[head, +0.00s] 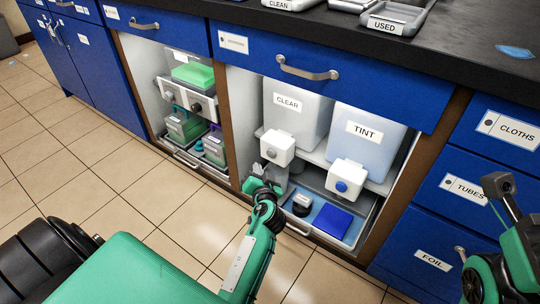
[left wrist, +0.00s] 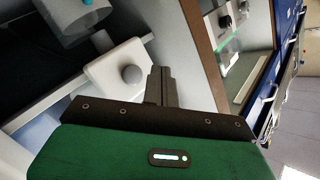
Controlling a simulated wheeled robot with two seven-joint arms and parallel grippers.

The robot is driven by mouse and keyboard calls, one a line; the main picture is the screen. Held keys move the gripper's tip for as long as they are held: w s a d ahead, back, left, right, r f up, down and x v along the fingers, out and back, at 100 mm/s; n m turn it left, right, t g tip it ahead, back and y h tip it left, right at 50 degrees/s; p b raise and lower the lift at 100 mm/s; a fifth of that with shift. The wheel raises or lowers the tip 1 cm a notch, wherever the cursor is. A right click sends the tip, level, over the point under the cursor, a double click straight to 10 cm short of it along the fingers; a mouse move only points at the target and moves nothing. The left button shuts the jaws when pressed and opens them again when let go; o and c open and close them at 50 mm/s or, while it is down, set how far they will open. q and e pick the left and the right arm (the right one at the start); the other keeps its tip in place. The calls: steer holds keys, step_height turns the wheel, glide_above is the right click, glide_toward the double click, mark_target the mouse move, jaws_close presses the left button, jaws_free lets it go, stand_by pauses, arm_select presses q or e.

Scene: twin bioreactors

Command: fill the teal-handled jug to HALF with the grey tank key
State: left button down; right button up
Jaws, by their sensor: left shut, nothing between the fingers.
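The white tank marked CLEAR (head: 297,110) has a white tap block (head: 277,148) with a grey key (head: 271,153). The block (left wrist: 108,78) and its round grey key (left wrist: 131,74) also show in the left wrist view. My left gripper (head: 264,186) is shut and empty, with its fingertips (left wrist: 160,72) close beside the grey key; I cannot tell whether they touch. A translucent grey vessel with a teal part (left wrist: 75,22), probably the jug, is by the spout. Its level is not readable. Part of my right arm is at the right edge, its jaws unclear.
The TINT tank (head: 366,140) with a blue key (head: 341,186) stands to the right. Below, a pull-out tray holds a blue block (head: 333,222) and a small dark item (head: 301,204). A wooden divider (head: 232,130) is left of the gripper. The tiled floor in front is open.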

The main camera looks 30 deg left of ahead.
mark_target(267, 153)
arm_select(q)
steer(key=shift+w+d+b, duration=0.2)
steer(key=shift+w+b, duration=0.3)
steer(key=shift+w, duration=1.45)
steer(key=shift+w, duration=0.1)
stand_by(0.5)
steer(key=shift+w, duration=0.3)
steer(key=shift+w+b, duration=0.4)
steer(key=shift+w, duration=0.1)
stand_by(2.2)
stand_by(2.1)
steer(key=shift+s, duration=0.95)
